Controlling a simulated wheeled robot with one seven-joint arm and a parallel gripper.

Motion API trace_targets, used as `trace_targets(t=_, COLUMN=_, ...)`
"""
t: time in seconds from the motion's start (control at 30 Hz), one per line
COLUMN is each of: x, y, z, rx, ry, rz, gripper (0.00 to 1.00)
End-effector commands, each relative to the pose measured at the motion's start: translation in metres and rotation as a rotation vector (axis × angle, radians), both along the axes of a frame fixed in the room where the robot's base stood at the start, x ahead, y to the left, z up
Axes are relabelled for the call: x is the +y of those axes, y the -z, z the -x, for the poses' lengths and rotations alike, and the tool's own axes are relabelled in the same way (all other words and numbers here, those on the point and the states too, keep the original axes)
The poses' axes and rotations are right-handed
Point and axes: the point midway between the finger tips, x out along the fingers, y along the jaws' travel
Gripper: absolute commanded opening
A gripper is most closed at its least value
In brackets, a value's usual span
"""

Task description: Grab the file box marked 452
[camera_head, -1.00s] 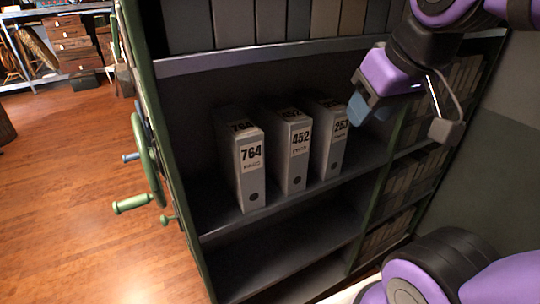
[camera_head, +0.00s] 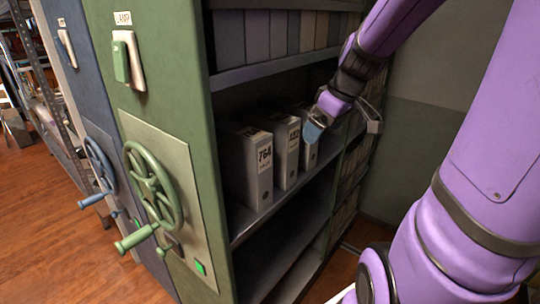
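The file box marked 452 (camera_head: 286,158) is a light grey upright box on the middle shelf. It stands between the box marked 764 (camera_head: 262,172) on its left and a third grey box (camera_head: 308,156) on its right. The number on the third box is hidden behind my gripper. No box is seen held.
The boxes stand in a dark shelf unit (camera_head: 242,232) with a green side panel bearing a handwheel (camera_head: 153,187). Books or binders (camera_head: 285,32) fill the shelf above. The shelf below looks empty. Wooden floor (camera_head: 40,225) is free at the left.

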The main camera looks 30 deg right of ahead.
Motion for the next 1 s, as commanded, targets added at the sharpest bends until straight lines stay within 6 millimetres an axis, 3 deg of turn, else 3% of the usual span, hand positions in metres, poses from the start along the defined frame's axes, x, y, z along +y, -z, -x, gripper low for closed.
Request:
trace_targets(t=0.1, x=-0.029, y=0.018, z=-0.008, rx=-0.005, ry=-0.018, rz=-0.008, gripper=1.00)
trace_targets(t=0.3, x=-0.051, y=0.031, z=-0.013, rx=-0.019, ry=-0.045, rz=-0.004, gripper=1.00)
trace_targets(t=0.47, x=-0.047, y=0.033, z=-0.030, rx=-0.021, ry=-0.051, rz=-0.003, gripper=1.00)
trace_targets(t=0.8, x=-0.027, y=0.032, z=-0.083, rx=-0.021, ry=-0.051, rz=-0.003, gripper=1.00)
trace_targets(t=1.0, x=-0.023, y=0.032, z=-0.093, rx=-0.020, ry=-0.051, rz=-0.002, gripper=1.00)
